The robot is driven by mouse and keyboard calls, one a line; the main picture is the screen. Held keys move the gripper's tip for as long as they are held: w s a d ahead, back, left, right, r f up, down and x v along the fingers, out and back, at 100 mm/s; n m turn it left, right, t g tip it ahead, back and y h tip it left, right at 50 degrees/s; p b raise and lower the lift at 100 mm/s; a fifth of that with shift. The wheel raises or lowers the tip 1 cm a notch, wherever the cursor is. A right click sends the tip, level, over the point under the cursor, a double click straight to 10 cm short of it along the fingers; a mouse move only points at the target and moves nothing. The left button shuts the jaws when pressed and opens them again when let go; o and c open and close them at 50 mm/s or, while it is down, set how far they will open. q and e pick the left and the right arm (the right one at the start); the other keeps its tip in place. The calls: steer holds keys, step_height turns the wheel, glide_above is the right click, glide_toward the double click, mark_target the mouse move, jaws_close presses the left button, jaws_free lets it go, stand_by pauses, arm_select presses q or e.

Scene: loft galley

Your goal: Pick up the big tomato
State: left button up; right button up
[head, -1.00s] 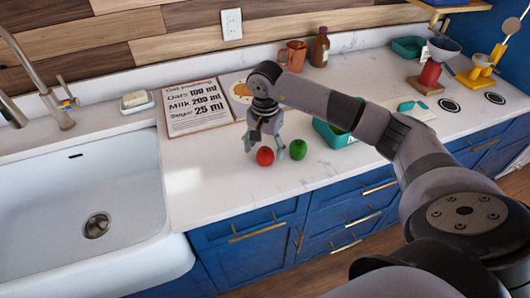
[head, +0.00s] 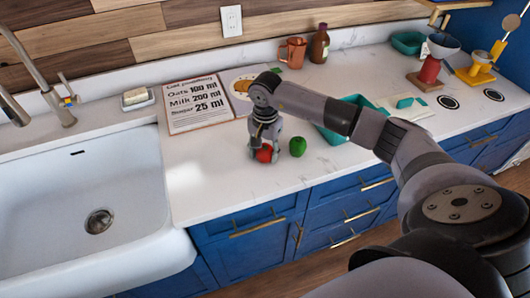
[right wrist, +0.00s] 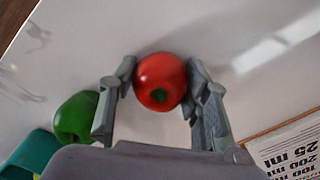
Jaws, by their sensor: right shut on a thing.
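The big tomato (head: 264,154) is red and round and rests on the white counter near its front edge, partly hidden by my gripper in the head view. My right gripper (head: 263,152) comes down over it from above. In the right wrist view the tomato (right wrist: 160,81) sits between the two fingertips of my right gripper (right wrist: 161,80), which are shut on its sides. Its dark green stem spot faces the camera. I cannot see any gap between tomato and counter. My left gripper is in no view.
A green pepper (head: 298,146) stands close to the right of the gripper; it also shows in the right wrist view (right wrist: 76,117). A teal bin (head: 336,137) is behind it. The sink (head: 85,200) is left, a recipe board (head: 200,105) behind. Counter to the front left is clear.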

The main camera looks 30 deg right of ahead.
steer(key=c, duration=0.4)
steer(key=shift+r, duration=0.15)
